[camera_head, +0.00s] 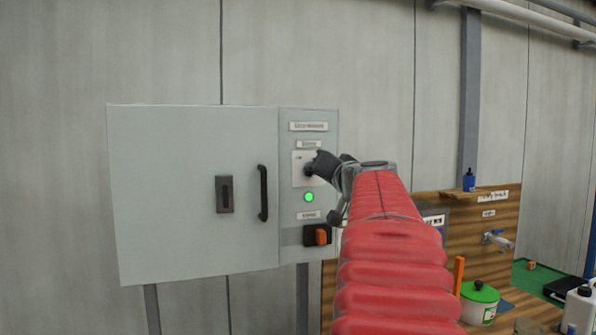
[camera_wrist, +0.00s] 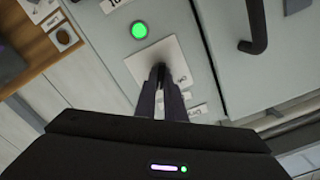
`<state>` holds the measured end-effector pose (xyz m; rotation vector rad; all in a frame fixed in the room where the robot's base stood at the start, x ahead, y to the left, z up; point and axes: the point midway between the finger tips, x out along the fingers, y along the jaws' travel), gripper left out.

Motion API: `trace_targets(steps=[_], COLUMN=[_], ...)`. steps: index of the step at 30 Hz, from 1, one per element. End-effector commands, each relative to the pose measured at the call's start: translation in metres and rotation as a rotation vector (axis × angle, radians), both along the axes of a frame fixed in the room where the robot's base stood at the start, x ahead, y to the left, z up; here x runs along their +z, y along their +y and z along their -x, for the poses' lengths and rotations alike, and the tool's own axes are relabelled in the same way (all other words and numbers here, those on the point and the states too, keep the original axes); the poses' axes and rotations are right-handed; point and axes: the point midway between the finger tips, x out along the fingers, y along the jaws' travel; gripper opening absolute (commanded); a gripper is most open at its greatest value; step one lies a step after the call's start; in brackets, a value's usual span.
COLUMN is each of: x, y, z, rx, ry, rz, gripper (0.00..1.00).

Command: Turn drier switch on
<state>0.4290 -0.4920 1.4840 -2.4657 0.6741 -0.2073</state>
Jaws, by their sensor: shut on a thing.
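A grey cabinet (camera_head: 190,190) hangs on the wall with a narrow control strip (camera_head: 292,232) on its right side. A pale switch plate (camera_head: 298,160) sits high on the strip, under a small label too blurred to read. It also shows in the wrist view (camera_wrist: 142,62). My gripper (camera_head: 311,170) is at this plate, its fingers closed together on the drier switch. The switch knob is mostly hidden between the fingers in both views. In the wrist view my gripper (camera_wrist: 160,72) points straight at the plate. A green lamp (camera_head: 309,197) below the plate is lit.
An orange switch (camera_head: 321,237) on a black block sits lower on the strip. A black door handle (camera_head: 263,193) and a dark latch (camera_head: 224,194) are on the cabinet door. A wooden panel (camera_head: 465,235) with a tap (camera_head: 497,240) and a green-lidded bucket (camera_head: 479,303) stand at right.

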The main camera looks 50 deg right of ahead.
Motion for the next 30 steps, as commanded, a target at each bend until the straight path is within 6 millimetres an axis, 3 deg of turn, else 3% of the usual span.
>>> trace_targets(steps=[10,26,27,30], x=[0.0004,0.0002,0.0001,-0.0001], y=[-0.0029,-0.0042,-0.0041,-0.0038], z=[0.0025,0.0036,0.0036,0.0033], rx=[-0.007,-0.010,-0.010,-0.009], ry=[-0.091,-0.107,-0.107,-0.105], rz=[-0.148,-0.174,-0.174,-0.174], gripper=[0.00,0.00,0.12,0.19])
